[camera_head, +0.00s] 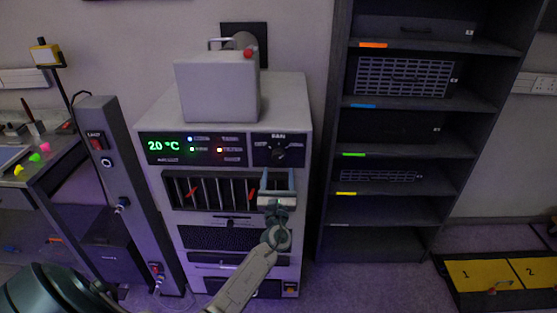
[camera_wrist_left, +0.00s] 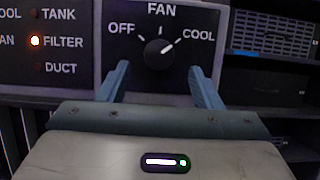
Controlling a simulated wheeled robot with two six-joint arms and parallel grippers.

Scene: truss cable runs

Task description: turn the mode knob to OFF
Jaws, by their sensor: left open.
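The mode knob (camera_head: 278,153) is a round black knob on the black panel at the upper right of the grey cabinet. In the left wrist view the knob (camera_wrist_left: 158,54) sits under the label FAN, with OFF at its upper left and COOL at its right. Its white pointer mark is turned to the upper right, toward COOL. My left gripper (camera_head: 277,178) is just below and in front of the knob. In the left wrist view the blue fingers (camera_wrist_left: 159,75) stand apart, one on each side below the knob, with nothing between them. My right gripper is out of view.
A display panel (camera_head: 165,147) reading 20 °C with small lamps is left of the knob. A slotted rack (camera_head: 207,190) lies below. A grey box (camera_head: 217,92) stands on the cabinet. A dark shelf (camera_head: 392,210) is on the right, a post (camera_head: 125,190) on the left.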

